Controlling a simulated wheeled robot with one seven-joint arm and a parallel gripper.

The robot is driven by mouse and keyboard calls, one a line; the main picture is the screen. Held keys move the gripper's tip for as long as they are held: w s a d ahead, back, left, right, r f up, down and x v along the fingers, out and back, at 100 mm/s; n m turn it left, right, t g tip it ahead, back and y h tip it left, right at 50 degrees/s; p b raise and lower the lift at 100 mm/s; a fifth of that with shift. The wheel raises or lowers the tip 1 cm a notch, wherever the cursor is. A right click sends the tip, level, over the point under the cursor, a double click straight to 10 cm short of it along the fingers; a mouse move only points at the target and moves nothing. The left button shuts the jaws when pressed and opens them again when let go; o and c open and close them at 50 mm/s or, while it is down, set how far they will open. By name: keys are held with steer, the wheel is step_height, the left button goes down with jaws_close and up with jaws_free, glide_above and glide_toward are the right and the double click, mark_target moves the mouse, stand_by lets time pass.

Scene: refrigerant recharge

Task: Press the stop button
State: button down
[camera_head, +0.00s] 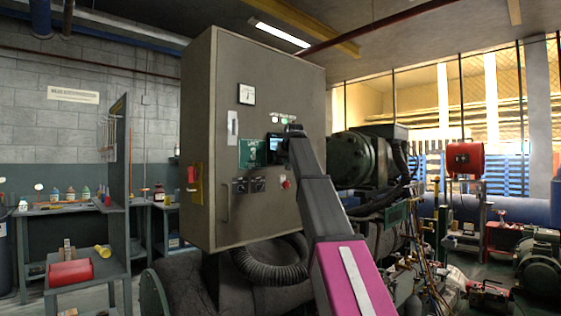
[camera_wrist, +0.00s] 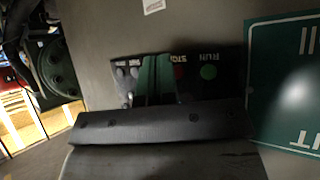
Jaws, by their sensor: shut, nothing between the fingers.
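The stop button (camera_wrist: 180,72) is a small red button under a "STOP" label on a dark control panel (camera_wrist: 232,72), seen upside down in the wrist view. It sits between the green run button (camera_wrist: 208,72) and my fingers. My gripper (camera_wrist: 156,58) is shut and empty, its tips over the panel just left of the stop button in that view. Contact with the panel cannot be told. In the head view my gripper (camera_head: 290,133) is at the front of the grey cabinet (camera_head: 225,90), and my arm hides most of the panel and the stop button.
A green unit sign (camera_head: 252,153) is beside the panel. A red knob (camera_head: 286,183) and black switches (camera_head: 250,185) are lower on the cabinet. A ribbed hose (camera_head: 270,270) runs below. Machinery stands at right and a bench (camera_head: 60,208) at left.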

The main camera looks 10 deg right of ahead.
steer(key=shift+w+a, duration=0.15)
steer(key=shift+w, duration=0.05)
steer(key=shift+w+a, duration=0.2)
steer(key=shift+w, duration=0.1)
stand_by(0.8)
steer(key=shift+s, duration=0.1)
steer(key=shift+s+d, duration=0.45)
steer(key=shift+s, duration=0.1)
steer(key=shift+s+d, duration=0.75)
steer(key=shift+s, duration=0.25)
steer(key=shift+s+d, duration=0.7)
steer(key=shift+s, duration=0.3)
